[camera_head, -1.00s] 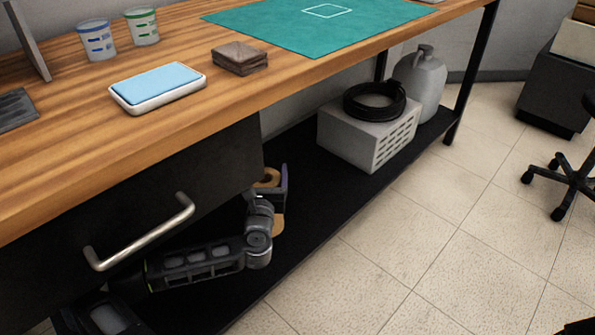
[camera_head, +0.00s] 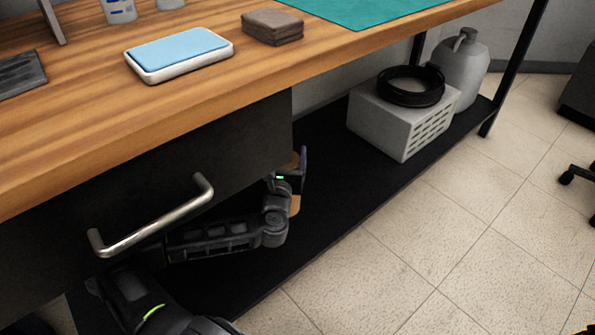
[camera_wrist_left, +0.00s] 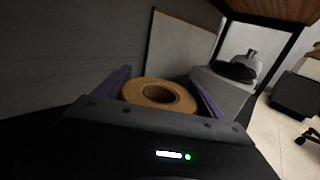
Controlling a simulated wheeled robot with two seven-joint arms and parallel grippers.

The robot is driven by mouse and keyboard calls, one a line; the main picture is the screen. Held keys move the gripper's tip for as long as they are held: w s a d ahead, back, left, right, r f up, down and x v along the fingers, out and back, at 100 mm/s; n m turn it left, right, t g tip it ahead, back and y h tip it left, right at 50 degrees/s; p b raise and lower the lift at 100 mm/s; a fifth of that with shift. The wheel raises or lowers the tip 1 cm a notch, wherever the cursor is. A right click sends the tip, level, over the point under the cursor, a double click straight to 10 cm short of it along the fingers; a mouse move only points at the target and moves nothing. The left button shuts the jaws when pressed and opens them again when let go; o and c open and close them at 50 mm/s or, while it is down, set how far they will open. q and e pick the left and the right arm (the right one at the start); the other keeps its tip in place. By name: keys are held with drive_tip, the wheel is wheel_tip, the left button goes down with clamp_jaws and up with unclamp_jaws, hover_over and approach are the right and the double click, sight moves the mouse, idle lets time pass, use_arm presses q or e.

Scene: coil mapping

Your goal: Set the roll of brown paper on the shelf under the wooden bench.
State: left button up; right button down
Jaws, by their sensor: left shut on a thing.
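The roll of brown paper (camera_wrist_left: 148,94) sits between the purple fingers of my left gripper (camera_wrist_left: 158,92) in the left wrist view, its hollow core facing up toward the camera. In the head view only a tan sliver of the roll (camera_head: 295,205) shows beside my left gripper (camera_head: 300,172), which is shut on it. The gripper is under the wooden bench (camera_head: 215,100), over the black shelf (camera_head: 335,205), near the drawer's right end. I cannot tell whether the roll touches the shelf. My right gripper is not in view.
A grey vented box (camera_head: 385,125) with a coiled black hose (camera_head: 411,86) on top stands farther right on the shelf, beside a grey jug (camera_head: 463,70). A drawer with a metal handle (camera_head: 155,225) hangs above my left arm. The shelf between gripper and box is clear.

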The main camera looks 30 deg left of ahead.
use_arm(q)
drive_tip(key=shift+f, duration=0.85)
drive_tip(key=shift+f+b, duration=1.5)
drive_tip(key=shift+f, duration=1)
drive_tip(key=shift+f, duration=0.2)
drive_tip(key=o, duration=2)
drive_tip(key=shift+o, duration=0.2)
drive_tip(key=shift+r, duration=0.1)
